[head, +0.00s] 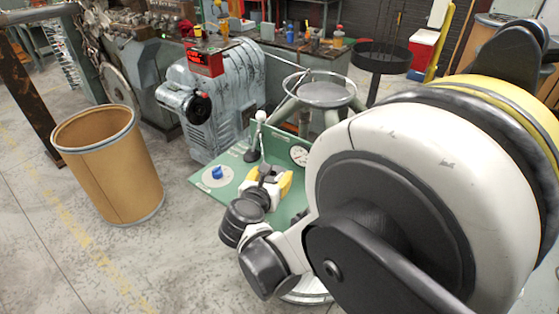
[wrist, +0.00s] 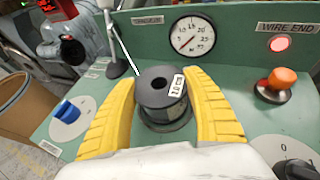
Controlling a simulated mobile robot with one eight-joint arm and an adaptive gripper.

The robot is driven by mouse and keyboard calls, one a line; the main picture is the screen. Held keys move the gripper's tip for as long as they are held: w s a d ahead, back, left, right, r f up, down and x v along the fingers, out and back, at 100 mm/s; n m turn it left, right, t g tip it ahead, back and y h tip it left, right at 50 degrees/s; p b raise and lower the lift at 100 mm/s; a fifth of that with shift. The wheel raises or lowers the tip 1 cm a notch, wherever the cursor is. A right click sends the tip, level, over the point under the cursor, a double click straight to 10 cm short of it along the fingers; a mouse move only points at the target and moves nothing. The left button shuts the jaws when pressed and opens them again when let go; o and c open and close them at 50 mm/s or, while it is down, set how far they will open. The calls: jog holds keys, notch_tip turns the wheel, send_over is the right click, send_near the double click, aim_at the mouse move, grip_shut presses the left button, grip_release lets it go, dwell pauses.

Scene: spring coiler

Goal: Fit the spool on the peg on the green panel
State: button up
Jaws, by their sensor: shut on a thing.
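The spool (wrist: 161,87) is dark grey, with a hole in its top and a small white label on its side. My gripper (wrist: 163,110) has its two yellow fingers closed on either side of it. The spool stands roughly upright over the green panel (wrist: 232,82). A dark round rim shows under it; I cannot tell whether it touches the panel. The peg is not visible, and the spool and fingers cover the panel there. In the head view my gripper (head: 266,184) is over the middle of the green panel (head: 205,186), with the spool mostly hidden.
Around the spool are a pressure gauge (wrist: 193,36), an orange knob (wrist: 282,81), a blue knob (wrist: 67,112), a black lever base (wrist: 117,66) and a lit red lamp (wrist: 280,43). A brown drum (head: 110,170) stands left on open floor.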

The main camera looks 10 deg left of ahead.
jog(key=shift+f, duration=0.35)
jog(key=o, duration=1.5)
